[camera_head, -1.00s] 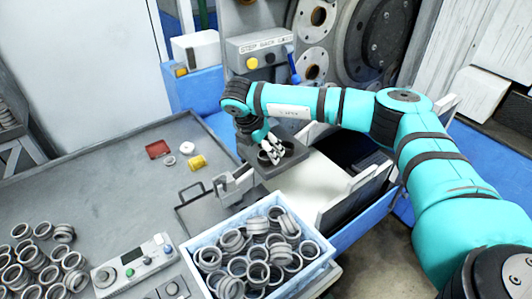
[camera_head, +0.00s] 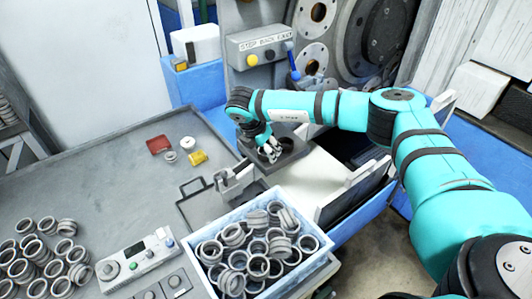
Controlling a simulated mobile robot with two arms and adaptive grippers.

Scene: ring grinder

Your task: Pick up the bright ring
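My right arm reaches in from the right, and its gripper (camera_head: 270,154) points down over a dark grey holder (camera_head: 292,155) in front of the grinder. Its light fingertips are down at the holder. They are small and partly covered by the wrist, so I cannot tell whether they are open or closed on a ring. Dark round shapes beside the fingers look like rings or seats in the holder. A small bright ring (camera_head: 187,143) lies on the grey table at the back, apart from the gripper. My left gripper is not in view.
A blue-white crate (camera_head: 203,238) full of grey rings stands front centre. Loose rings (camera_head: 40,262) lie at the left. A control box (camera_head: 135,256), a red tray (camera_head: 158,144) and a yellow piece (camera_head: 198,157) are on the table (camera_head: 110,180). The middle of the table is clear.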

